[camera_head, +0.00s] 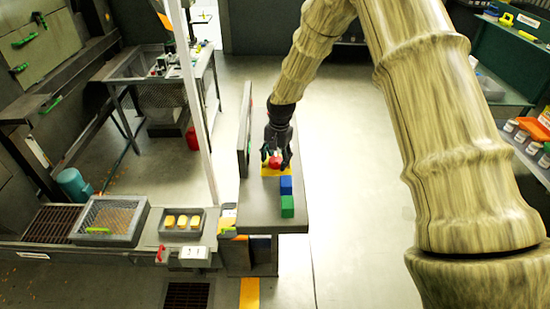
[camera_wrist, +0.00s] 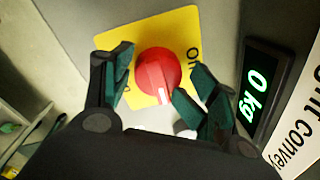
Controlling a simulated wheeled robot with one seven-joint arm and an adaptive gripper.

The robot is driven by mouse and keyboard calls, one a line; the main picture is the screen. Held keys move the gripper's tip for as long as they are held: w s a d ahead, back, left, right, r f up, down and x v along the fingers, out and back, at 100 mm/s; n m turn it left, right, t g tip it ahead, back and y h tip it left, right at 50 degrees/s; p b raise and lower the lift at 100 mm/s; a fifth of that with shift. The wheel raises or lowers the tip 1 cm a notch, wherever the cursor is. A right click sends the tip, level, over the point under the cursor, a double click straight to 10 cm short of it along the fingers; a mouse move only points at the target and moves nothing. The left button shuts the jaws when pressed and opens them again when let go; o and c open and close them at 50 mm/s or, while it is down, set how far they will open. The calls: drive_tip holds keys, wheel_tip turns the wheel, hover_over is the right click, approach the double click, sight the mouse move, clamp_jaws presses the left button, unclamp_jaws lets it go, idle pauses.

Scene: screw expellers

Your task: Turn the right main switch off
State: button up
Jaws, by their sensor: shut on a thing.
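The right main switch is a round red knob (camera_wrist: 158,75) on a yellow plate (camera_wrist: 176,28) in the wrist view. It also shows as a small red spot in the head view (camera_head: 275,162). A white mark on the knob points toward the bottom of the wrist picture. "On" is printed on the plate at upper right; another label at left is mostly hidden. My gripper (camera_wrist: 156,70) has one dark green finger on each side of the knob and is shut on it. In the head view my gripper (camera_head: 276,154) is over the grey bench (camera_head: 255,215).
A display reading "0 kg" (camera_wrist: 257,95) and a white sign (camera_wrist: 302,110) stand close right of my gripper. A blue block (camera_head: 286,185) and a green block (camera_head: 287,206) are nearby on the bench. A tray of yellow pieces (camera_head: 181,235) is at left. The floor right of the bench is clear.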

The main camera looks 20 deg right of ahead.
sight(280, 161)
drive_tip(key=shift+s+d+f+n, duration=0.35)
drive_tip(key=shift+f+n, duration=0.15)
drive_tip(key=shift+n, duration=0.1)
idle(0.7)
idle(0.7)
drive_tip(key=o, duration=0.7)
drive_tip(key=shift+o, duration=0.2)
drive_tip(key=shift+w+d+r, duration=0.1)
drive_tip(key=shift+w, duration=0.05)
drive_tip(key=shift+w+a+r, duration=0.15)
drive_tip(key=shift+a, duration=0.05)
wheel_tip(280, 161, up, 12)
drive_tip(key=p, duration=0.7)
drive_tip(key=shift+s+d+r, duration=0.25)
drive_tip(key=shift+s+d, duration=0.1)
drive_tip(key=shift+s, duration=0.05)
idle(0.5)
drive_tip(key=shift+r, duration=0.1)
idle(0.4)
